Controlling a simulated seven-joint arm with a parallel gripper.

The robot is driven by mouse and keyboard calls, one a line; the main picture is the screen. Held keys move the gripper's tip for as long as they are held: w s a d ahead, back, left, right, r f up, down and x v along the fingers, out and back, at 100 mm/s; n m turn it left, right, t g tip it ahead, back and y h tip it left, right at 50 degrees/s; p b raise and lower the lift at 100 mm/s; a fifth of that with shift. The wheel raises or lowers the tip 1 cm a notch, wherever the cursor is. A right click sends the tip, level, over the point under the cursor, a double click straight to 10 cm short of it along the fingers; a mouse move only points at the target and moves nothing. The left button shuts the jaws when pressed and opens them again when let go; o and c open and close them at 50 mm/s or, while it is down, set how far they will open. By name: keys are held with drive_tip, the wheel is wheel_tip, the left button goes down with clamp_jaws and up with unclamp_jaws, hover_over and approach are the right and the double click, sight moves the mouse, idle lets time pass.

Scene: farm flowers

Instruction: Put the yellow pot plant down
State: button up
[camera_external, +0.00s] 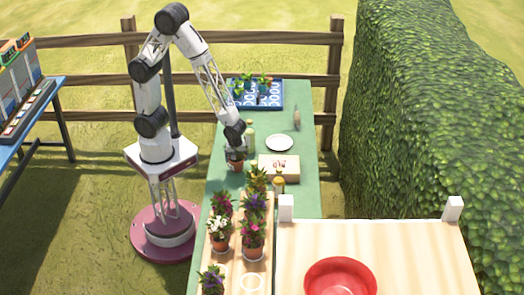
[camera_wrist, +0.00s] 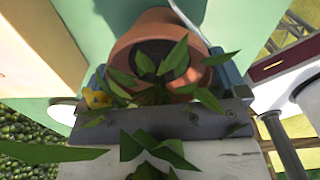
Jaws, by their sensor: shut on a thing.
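The yellow pot plant is a terracotta pot (camera_wrist: 125,45) with dark soil, green leaves and a yellow bloom (camera_wrist: 95,98) in the wrist view. My gripper (camera_wrist: 165,75) is shut on this pot, with a blue-grey finger on either side. In the external view my gripper (camera_external: 235,149) points down over the left part of the green table (camera_external: 302,140), with the pot (camera_external: 236,165) just below it. The pot looks roughly upright. I cannot tell whether its base touches the table. Leaves hide part of the pot's rim.
A wooden tray (camera_external: 236,262) with several potted flowers stands in front of my gripper. A wooden box (camera_external: 279,174), a green bottle (camera_external: 250,135) and a white plate (camera_external: 279,143) are to the right. A red bowl (camera_external: 340,280) is at front right.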

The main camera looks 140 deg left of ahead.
drive_tip(key=shift+f, duration=0.1)
drive_tip(key=o, duration=0.9)
drive_tip(key=shift+f, duration=0.1)
drive_tip(key=shift+r, duration=0.2)
drive_tip(key=shift+r, duration=6)
